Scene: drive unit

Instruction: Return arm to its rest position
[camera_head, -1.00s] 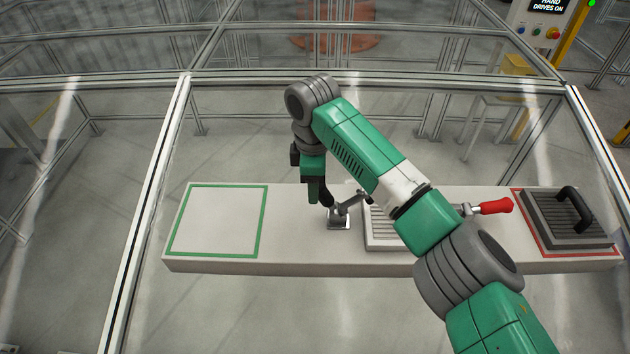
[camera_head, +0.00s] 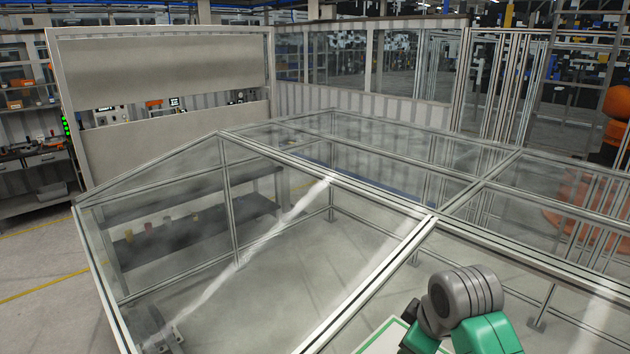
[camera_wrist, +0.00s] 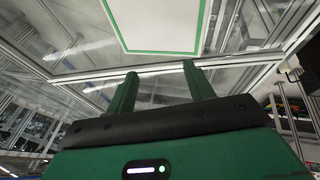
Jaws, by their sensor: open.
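My gripper (camera_wrist: 161,70) shows in the wrist view with its two green fingers apart. Nothing is between them. Beyond the fingertips is the white panel with a green outline (camera_wrist: 160,28), apart from the gripper. In the head view, only part of my green and grey arm (camera_head: 468,302) shows at the lower right edge; the gripper itself cannot be made out there. A corner of the green-outlined panel (camera_head: 388,340) shows beside the arm.
A clear-walled enclosure with metal frame bars (camera_head: 432,222) fills the middle of the head view. A shelf (camera_head: 190,225) stands behind its panes at left. An orange machine (camera_head: 612,120) is at the far right. The floor inside the enclosure looks largely clear.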

